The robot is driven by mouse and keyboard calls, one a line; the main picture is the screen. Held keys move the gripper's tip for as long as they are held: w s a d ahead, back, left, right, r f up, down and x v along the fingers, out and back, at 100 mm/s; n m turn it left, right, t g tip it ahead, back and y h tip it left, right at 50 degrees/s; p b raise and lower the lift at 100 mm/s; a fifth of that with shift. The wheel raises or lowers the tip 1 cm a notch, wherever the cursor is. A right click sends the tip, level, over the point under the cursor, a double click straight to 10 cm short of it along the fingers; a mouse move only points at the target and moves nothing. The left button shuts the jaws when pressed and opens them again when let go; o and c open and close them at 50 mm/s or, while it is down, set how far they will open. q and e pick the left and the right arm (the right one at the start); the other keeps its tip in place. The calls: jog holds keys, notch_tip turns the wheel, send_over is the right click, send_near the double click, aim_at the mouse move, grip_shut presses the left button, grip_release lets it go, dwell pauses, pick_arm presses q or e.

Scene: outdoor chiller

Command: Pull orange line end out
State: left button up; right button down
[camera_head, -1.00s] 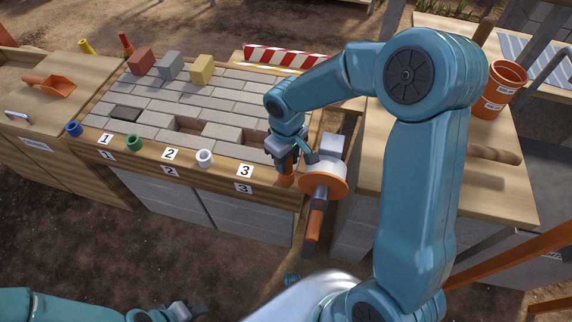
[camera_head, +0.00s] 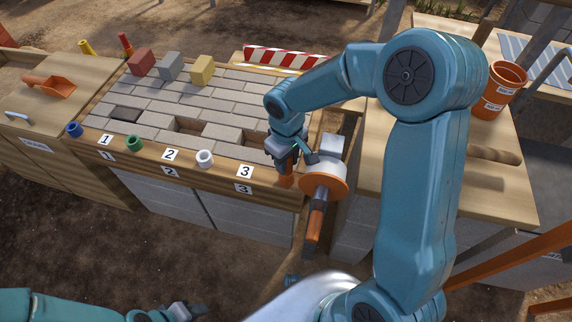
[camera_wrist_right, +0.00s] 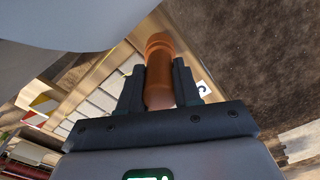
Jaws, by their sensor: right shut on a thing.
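The orange line end (camera_head: 286,181) is a short orange piece at the right front corner of the paved bench, beside the number 3 labels. My right gripper (camera_head: 285,165) points down over it and is shut on it. In the right wrist view the orange line end (camera_wrist_right: 160,62) sits between the two dark fingers (camera_wrist_right: 158,90). Its lower part is hidden by the fingers and gripper body. My left gripper (camera_head: 180,312) is low at the bottom edge, away from the bench; its fingers are too small to judge.
A tool with an orange disc (camera_head: 323,186) hangs close to the right of my right gripper. Blue (camera_head: 74,129), green (camera_head: 134,142) and white (camera_head: 205,158) pieces stand along the front rail. Red, grey and yellow blocks (camera_head: 201,70) lie at the back. An orange bucket (camera_head: 499,90) stands at right.

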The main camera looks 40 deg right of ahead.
jog(key=shift+r+p, duration=0.5)
jog(key=shift+r, duration=0.2)
dwell(0.6)
jog(key=shift+r+p, duration=2)
jog(key=shift+r, duration=0.65)
jog(key=c, duration=1.4)
grip_release()
jog(key=shift+f, duration=0.1)
jog(key=shift+c, duration=0.2)
grip_shut()
